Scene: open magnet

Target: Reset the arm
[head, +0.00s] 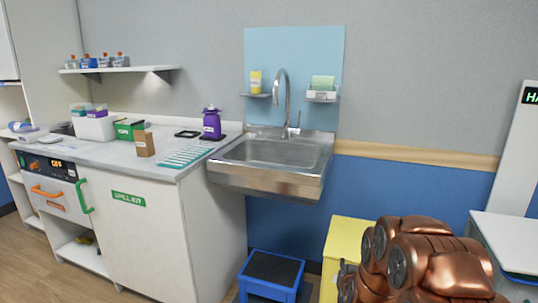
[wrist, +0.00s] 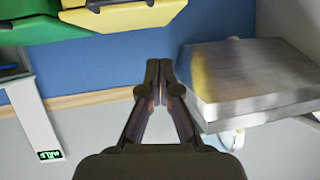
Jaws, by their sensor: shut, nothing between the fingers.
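My gripper (wrist: 163,78) shows in the wrist view, with its two dark fingers together at the tips and nothing held between them. My copper-coloured arm (head: 430,262) is folded up at the lower right of the head view. Its fingertips cannot be made out clearly there. In the wrist view, which looks upside down, the fingers point toward the blue wall, beside the metal sink's box (wrist: 250,80).
A sink (head: 270,160) is on the wall, with a blue step stool (head: 271,270) below. A yellow bin (head: 345,240) stands close to my arm. A white counter (head: 80,150) with a spill kit door is at left. Floor (head: 25,260) shows at lower left.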

